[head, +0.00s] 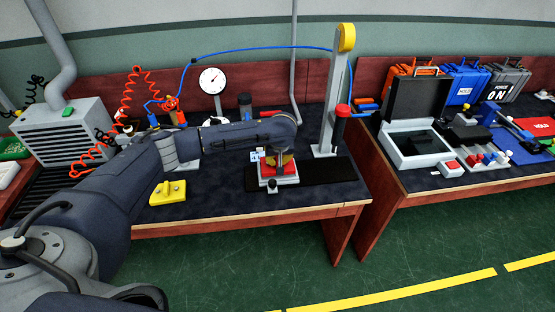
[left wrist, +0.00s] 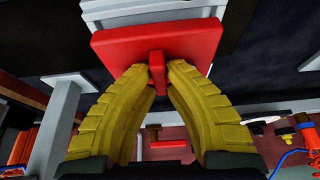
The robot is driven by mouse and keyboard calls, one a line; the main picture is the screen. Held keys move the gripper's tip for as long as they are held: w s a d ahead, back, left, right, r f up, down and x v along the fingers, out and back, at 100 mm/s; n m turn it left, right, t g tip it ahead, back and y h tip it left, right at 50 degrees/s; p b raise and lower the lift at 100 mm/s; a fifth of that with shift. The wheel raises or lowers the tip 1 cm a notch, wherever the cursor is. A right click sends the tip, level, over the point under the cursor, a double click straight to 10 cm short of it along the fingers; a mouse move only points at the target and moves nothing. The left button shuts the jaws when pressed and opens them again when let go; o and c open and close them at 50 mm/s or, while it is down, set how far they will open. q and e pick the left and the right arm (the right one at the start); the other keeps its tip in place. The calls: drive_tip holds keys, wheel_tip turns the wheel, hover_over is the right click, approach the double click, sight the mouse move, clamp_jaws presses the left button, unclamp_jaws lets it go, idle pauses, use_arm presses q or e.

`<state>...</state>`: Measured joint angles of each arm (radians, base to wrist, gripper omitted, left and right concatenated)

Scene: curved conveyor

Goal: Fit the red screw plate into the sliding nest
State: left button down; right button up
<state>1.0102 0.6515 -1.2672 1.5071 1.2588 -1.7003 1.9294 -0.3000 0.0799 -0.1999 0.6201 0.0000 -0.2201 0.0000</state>
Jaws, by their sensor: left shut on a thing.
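The red screw plate shows large in the left wrist view (left wrist: 120,48), a flat red plate with an upright red tab. My left gripper (left wrist: 157,78) has its yellow ribbed fingers shut on that tab. In the head view my left gripper (head: 279,160) points down over the pale grey sliding nest (head: 289,181), with a little red of the plate (head: 265,170) showing between them. The nest sits on a black track (head: 330,173) near the table's front edge. I cannot tell whether the plate is seated in the nest or just above it. My right gripper is not in view.
A grey post (head: 329,110) with a yellow top stands behind the track. A yellow block (head: 168,193) lies left of the nest, below my left arm. A dial gauge (head: 212,80) stands at the back. A second table with cases and a grey tray (head: 415,155) is at right.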

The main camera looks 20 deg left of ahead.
use_arm(q)
drive_tip(key=shift+f, duration=1.1)
idle(0.6)
drive_tip(key=c, duration=1.5)
unclamp_jaws()
drive_tip(key=shift+o, duration=0.2)
drive_tip(key=v, duration=1.2)
